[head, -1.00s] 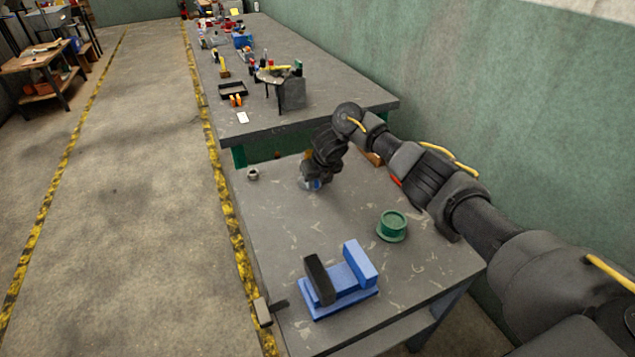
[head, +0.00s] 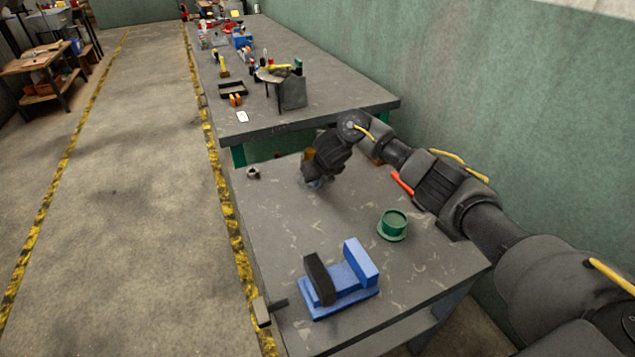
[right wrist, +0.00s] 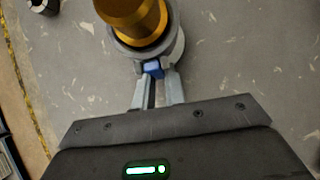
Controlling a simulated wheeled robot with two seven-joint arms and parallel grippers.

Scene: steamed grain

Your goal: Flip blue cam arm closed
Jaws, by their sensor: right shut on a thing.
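The blue cam arm (right wrist: 153,69) is a small blue piece at the near side of a grey collar (right wrist: 170,49). The collar sits around a gold cylinder (right wrist: 140,18). My right gripper (right wrist: 154,78) is shut on the blue cam arm, its two grey fingers on either side of it. In the head view my right gripper (head: 312,182) is low over the back of the near table and hides most of the collar. A bit of the gold cylinder (head: 309,154) shows behind it. My left gripper is not in view.
A blue vise (head: 345,288) with a black part and a green round container (head: 393,225) stand on the near table (head: 425,265). A small dark ring-like piece (head: 253,173) lies at the back left. An orange-red bar (head: 402,183) shows beside my arm. The table's middle is clear.

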